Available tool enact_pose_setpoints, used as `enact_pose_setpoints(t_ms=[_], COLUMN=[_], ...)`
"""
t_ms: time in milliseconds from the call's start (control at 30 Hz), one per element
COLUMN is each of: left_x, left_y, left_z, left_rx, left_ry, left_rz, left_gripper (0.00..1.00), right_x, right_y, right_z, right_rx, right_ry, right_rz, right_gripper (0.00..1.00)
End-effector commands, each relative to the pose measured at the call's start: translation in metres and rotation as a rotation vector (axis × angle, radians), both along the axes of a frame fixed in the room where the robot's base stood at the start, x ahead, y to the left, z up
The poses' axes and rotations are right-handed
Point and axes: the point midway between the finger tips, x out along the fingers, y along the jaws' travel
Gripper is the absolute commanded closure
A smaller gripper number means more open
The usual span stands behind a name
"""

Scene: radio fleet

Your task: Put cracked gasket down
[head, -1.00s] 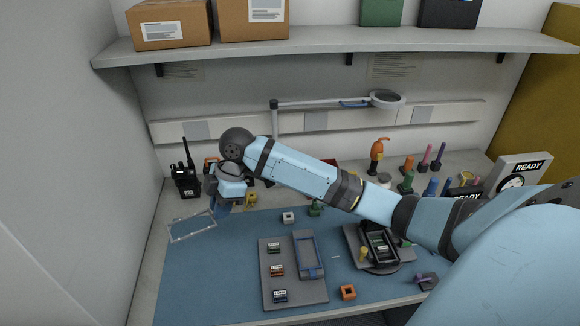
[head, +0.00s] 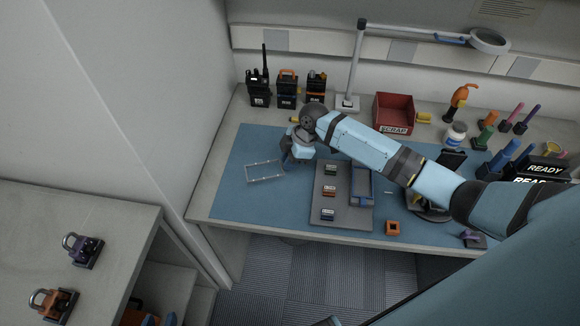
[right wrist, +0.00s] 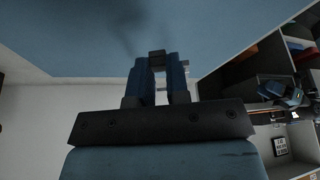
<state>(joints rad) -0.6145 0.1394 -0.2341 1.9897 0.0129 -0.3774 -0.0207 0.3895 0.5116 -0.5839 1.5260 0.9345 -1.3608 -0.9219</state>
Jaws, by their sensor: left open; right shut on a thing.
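The cracked gasket is a thin, pale, rectangular frame (head: 265,171) over the left part of the blue mat (head: 240,198). I cannot tell whether it touches the mat. My right gripper (head: 289,156) is at its upper right corner, shut on it and pointing down. In the right wrist view the two blue fingers (right wrist: 158,80) are close together, with a small dark piece at their tips. The gasket itself is hardly visible there. My left gripper is not in view.
A grey board (head: 343,216) with small labelled modules and a blue frame (head: 362,186) lies right of the gasket. Several radios (head: 287,88) and a red SCRAP bin (head: 393,113) stand behind. The mat's front left is clear. A side bench (head: 110,215) is at left.

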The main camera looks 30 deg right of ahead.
Motion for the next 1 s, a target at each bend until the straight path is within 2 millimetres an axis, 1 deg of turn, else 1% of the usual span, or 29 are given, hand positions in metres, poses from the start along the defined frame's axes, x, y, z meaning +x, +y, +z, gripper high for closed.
enact_pose_setpoints(t_ms=[133, 233, 467, 900, 1000], left_x=[0.001, 0.001, 0.001, 0.0, 0.0], left_y=[0.0, 0.0, -0.001, -0.001, -0.001], left_z=[0.003, 0.005, 0.005, -0.003, -0.003], left_rx=[-0.001, -0.002, -0.002, -0.001, -0.001], left_ry=[-0.003, -0.006, -0.007, -0.002, 0.0], left_rz=[0.0, 0.0, 0.0, -0.001, -0.001], left_gripper=[0.57, 0.57, 0.57, 0.57, 0.57], right_x=[-0.001, -0.001, 0.0, 0.0, 0.0], right_y=[0.0, 0.0, 0.0, 0.0, 0.0], right_z=[-0.023, -0.035, -0.037, -0.049, -0.048], right_rx=[0.0, 0.0, -0.001, 0.0, 0.0], right_ry=[0.005, 0.003, 0.001, 0.0, 0.0], right_rz=[-0.002, -0.002, -0.001, -0.001, -0.001], right_gripper=[1.0, 1.0, 1.0, 1.0, 1.0])
